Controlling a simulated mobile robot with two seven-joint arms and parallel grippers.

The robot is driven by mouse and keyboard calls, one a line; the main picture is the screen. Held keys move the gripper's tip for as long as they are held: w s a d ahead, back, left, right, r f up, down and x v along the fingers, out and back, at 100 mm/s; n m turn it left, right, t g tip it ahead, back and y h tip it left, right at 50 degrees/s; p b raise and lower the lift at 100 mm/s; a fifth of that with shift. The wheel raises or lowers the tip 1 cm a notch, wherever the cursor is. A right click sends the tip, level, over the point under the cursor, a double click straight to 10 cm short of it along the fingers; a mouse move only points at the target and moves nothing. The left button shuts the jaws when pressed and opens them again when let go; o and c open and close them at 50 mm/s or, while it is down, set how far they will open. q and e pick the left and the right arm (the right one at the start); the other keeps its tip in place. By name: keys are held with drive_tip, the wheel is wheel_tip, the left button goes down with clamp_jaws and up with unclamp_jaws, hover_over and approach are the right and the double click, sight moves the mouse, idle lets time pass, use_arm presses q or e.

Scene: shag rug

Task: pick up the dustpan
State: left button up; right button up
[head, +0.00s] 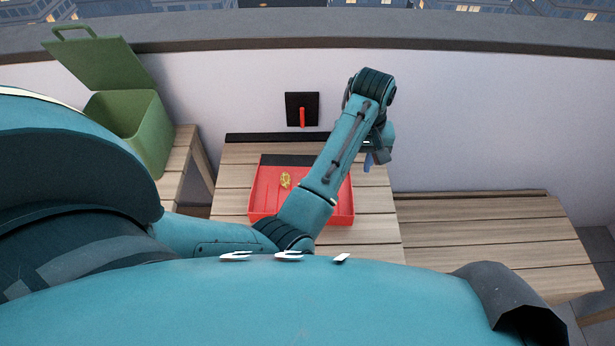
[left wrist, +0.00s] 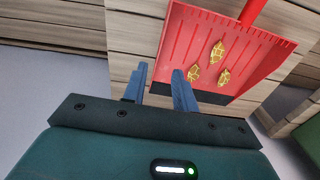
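The red dustpan (head: 262,205) lies on a slatted wooden table, partly covered by my left arm in the head view. It also shows in the left wrist view (left wrist: 215,40), with its ridged pan and part of its handle (left wrist: 252,10), which is cut off at the top edge. Gold leaf-like pieces (left wrist: 218,52) lie in the pan. My left gripper (head: 372,160) hangs at the right of the dustpan, fingers downward. In the left wrist view its blue fingers (left wrist: 160,88) are apart with nothing between them. My right gripper is not in view.
A green lidded bin (head: 130,125), its lid open, stands on the left. A black square with a red piece (head: 302,112) is near the pale wall behind the table. A lower wooden bench (head: 490,230) on the right is bare.

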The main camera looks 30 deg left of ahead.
use_arm(q)
wheel_tip(320, 180, down, 5)
drive_tip(key=shift+s+r, duration=0.1)
drive_tip(key=shift+w+a+f+b, duration=0.1)
drive_tip(key=shift+w+f+b, duration=0.1)
drive_tip(key=shift+f, duration=1.4)
drive_tip(key=shift+w+f+b, duration=0.1)
drive_tip(key=shift+f+b, duration=0.05)
drive_tip(key=shift+f, duration=1.4)
clamp_jaws()
drive_tip(key=shift+r, duration=0.1)
